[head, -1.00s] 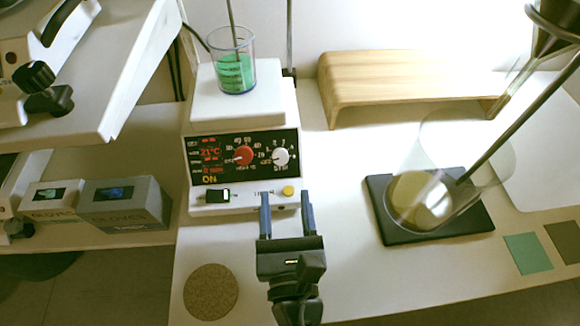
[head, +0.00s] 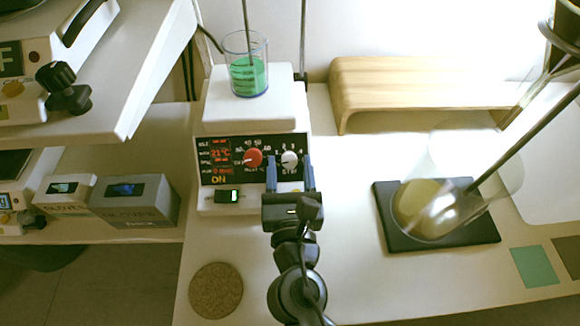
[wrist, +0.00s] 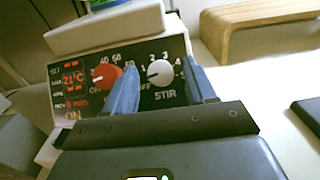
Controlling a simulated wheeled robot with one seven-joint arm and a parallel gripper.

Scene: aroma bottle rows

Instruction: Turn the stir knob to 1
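The white stir knob (head: 290,159) is on the right of the hotplate's black panel (head: 222,147), next to the red heat knob (head: 253,158). In the wrist view the stir knob (wrist: 160,72) has a dial with numbers around it and "STIR" below; its pointer seems to face left, toward the OFF and 1 side. My gripper (head: 290,172) is open, its blue fingers pointing at the panel just below the stir knob. In the wrist view the fingers of my gripper (wrist: 163,85) stand either side of the stir knob, apart from it.
A beaker of green liquid (head: 246,75) stands on the hotplate (head: 215,112). A wooden stand (head: 400,85) is at the back right. A flask (head: 425,205) stands on a black base (head: 455,236) at right. A cork mat (head: 216,290) lies at front left.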

